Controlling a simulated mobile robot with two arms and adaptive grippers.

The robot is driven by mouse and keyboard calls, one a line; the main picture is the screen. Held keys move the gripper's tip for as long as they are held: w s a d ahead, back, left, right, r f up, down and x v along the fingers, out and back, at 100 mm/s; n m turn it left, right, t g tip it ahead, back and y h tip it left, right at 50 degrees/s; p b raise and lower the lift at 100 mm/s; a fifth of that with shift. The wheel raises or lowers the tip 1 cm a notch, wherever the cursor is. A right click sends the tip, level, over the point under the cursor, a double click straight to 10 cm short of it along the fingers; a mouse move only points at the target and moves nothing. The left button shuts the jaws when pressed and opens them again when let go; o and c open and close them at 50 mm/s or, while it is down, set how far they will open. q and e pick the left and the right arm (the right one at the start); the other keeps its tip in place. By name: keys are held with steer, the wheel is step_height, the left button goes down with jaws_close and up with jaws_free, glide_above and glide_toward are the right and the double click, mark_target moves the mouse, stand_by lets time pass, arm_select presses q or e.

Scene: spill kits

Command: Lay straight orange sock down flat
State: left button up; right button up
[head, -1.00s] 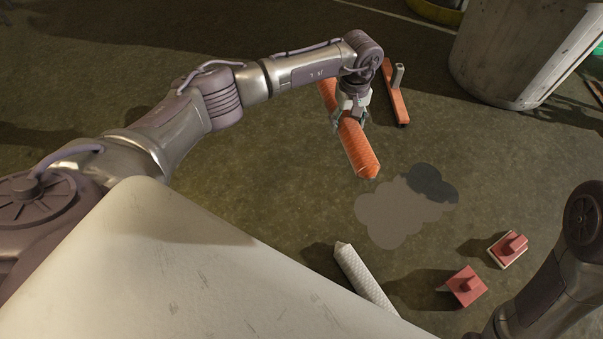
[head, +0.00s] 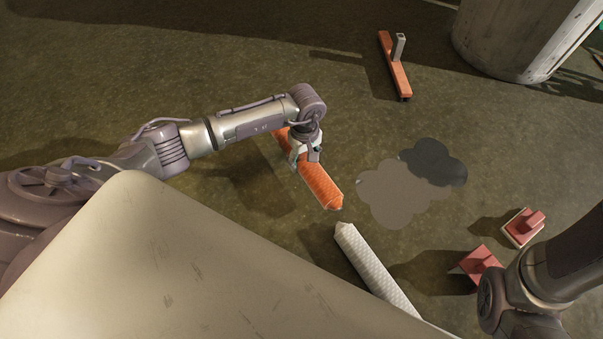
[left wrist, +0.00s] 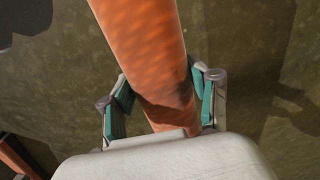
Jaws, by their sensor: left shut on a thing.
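The straight orange sock (head: 321,186) is a long orange tube, seen left of the grey puddle in the head view. My left gripper (head: 304,156) is shut on it near its middle, with the near end pointing down and right. Its shadow lies apart from it to the left, so it seems held above the floor. In the left wrist view the sock (left wrist: 146,45) runs between the green pads of the left gripper (left wrist: 163,98). My right arm shows at the lower right, but its gripper is not in view.
A white sock (head: 372,268) lies just below the orange one. A two-tone grey puddle (head: 392,195) is to the right. Two red-handled blocks (head: 478,262) (head: 522,228) stand at right. An orange bar with a grey post (head: 392,70) and a large drum (head: 500,45) are farther back.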

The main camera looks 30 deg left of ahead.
arm_select(q)
steer(key=shift+s+a+f, duration=0.2)
steer(key=shift+s+f, duration=0.2)
steer(key=shift+s, duration=0.05)
step_height(320, 180, down, 4)
steer(key=b, duration=0.4)
steer(key=shift+r, duration=0.15)
steer(key=o, duration=0.6)
steer(key=shift+f, duration=0.2)
steer(key=o, duration=0.5)
